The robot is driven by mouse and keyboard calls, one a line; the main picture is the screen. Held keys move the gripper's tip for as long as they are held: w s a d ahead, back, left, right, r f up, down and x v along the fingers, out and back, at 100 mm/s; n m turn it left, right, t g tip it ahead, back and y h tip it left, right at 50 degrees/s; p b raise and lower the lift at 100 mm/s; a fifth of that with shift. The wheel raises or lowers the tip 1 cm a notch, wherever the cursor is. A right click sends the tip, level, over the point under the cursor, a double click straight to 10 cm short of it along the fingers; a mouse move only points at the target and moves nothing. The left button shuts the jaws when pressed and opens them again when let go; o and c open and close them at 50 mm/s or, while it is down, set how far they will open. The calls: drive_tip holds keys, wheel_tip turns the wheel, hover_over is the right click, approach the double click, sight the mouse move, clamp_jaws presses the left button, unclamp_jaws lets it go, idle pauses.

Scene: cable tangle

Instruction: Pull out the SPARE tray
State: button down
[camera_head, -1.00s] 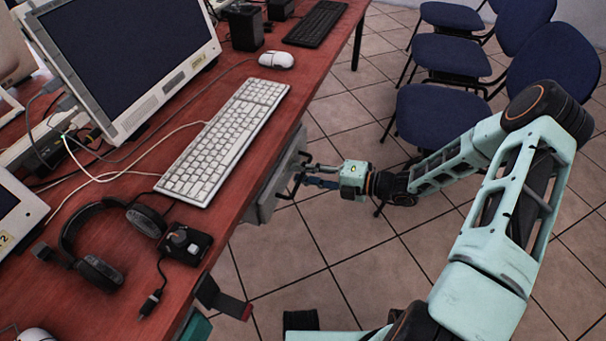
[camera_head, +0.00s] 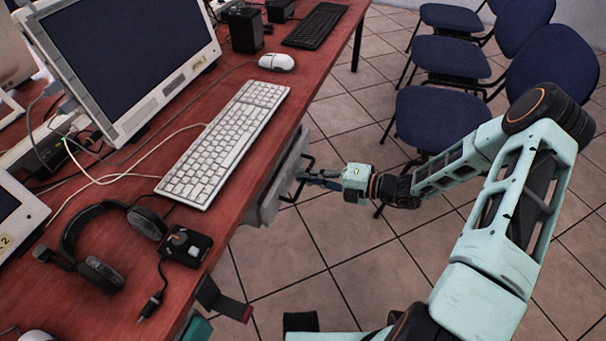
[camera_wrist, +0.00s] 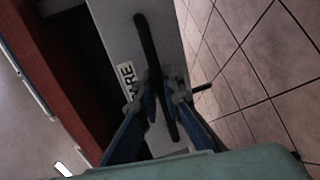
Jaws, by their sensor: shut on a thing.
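The SPARE tray (camera_head: 270,205) is a grey drawer under the red desk's front edge. In the wrist view its grey front (camera_wrist: 112,25) carries a white label, partly covered, with the last letters "ARE" readable. A black bar handle (camera_wrist: 147,40) crosses that front; it also shows in the head view (camera_head: 292,196). My gripper (camera_head: 308,180) reaches the handle from the right, and its blue fingers (camera_wrist: 163,92) are shut on the bar. The fingers hide part of the handle. A dark gap shows beside the tray front in the wrist view.
The red desk (camera_head: 238,170) holds a white keyboard (camera_head: 222,145), a headset (camera_head: 98,240), a white mouse (camera_head: 276,62) and a monitor (camera_head: 125,55) with cables. Blue chairs (camera_head: 440,115) stand behind my arm.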

drive_tip(key=f+p+v, duration=0.3)
drive_tip(key=v, duration=1.1)
drive_tip(key=shift+s+d, duration=0.25)
drive_tip(key=shift+d, duration=0.35)
drive_tip(key=c, duration=2.1)
unclamp_jaws()
drive_tip(key=v, duration=1.2)
drive_tip(key=shift+w, duration=0.1)
